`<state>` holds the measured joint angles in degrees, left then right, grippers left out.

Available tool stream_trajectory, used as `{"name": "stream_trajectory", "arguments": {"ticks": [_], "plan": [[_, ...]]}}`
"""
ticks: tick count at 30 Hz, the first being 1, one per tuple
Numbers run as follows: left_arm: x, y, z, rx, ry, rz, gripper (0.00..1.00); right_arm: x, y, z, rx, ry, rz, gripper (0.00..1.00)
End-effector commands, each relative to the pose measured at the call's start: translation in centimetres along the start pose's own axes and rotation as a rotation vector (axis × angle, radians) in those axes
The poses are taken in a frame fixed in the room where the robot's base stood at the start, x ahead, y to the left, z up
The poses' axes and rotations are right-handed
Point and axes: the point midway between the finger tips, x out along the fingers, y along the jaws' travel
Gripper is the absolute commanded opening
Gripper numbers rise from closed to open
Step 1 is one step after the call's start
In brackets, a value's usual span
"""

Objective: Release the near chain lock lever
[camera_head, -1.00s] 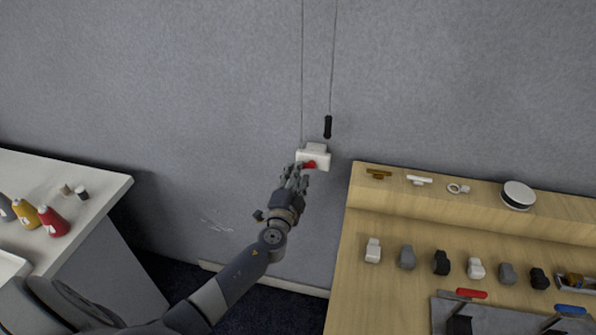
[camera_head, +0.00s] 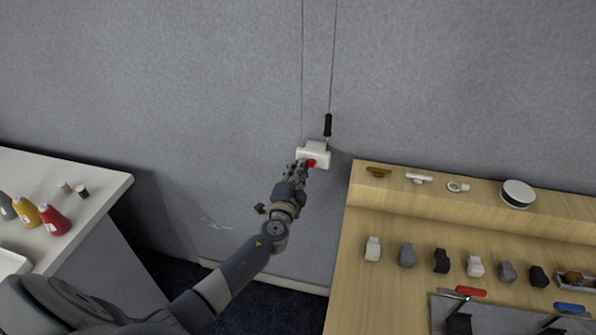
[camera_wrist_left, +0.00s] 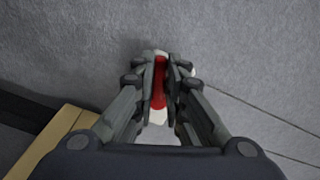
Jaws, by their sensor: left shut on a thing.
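The chain lock is a white box (camera_head: 318,149) on the grey wall, with a red lever (camera_head: 311,163) at its front. My left gripper (camera_head: 303,166) is at the lever, reaching up from below. In the left wrist view the red lever (camera_wrist_left: 159,82) lies between the two fingers of my left gripper (camera_wrist_left: 161,80), which are shut on it. White parts of the lock (camera_wrist_left: 155,54) show behind and below the fingers. Two thin cords rise from the lock up the wall, and a black handle (camera_head: 327,126) hangs on the right one. My right gripper is not in view.
A wooden bench (camera_head: 349,281) stands at the right with several small blocks, fittings and red- and blue-handled tools. A white counter (camera_head: 100,184) with bottles is at the left. Bare wall surrounds the lock.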

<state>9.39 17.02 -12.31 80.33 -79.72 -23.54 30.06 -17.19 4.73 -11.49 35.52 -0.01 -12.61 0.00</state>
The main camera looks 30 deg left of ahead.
Motion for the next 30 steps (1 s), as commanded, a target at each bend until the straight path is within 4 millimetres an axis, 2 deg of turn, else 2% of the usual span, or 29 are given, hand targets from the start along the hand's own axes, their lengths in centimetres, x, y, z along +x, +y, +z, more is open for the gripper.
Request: {"name": "stream_trajectory", "arguments": {"ticks": [9,21,22,24,30], "plan": [[-0.03,-0.63,-0.05,0.181,0.001,0.001,0.00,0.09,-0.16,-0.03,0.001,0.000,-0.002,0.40],[-0.03,-0.71,-0.07,0.212,0.001,0.001,0.00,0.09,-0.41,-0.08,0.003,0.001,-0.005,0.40],[-0.03,-0.71,-0.07,0.212,0.001,0.001,0.18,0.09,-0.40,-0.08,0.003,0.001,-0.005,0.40],[-0.03,-0.72,-0.07,0.212,0.001,0.001,0.32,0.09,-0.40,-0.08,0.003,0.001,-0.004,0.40],[-0.02,-0.73,-0.06,0.210,0.001,0.000,0.32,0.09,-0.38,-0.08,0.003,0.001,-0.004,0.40]]}}
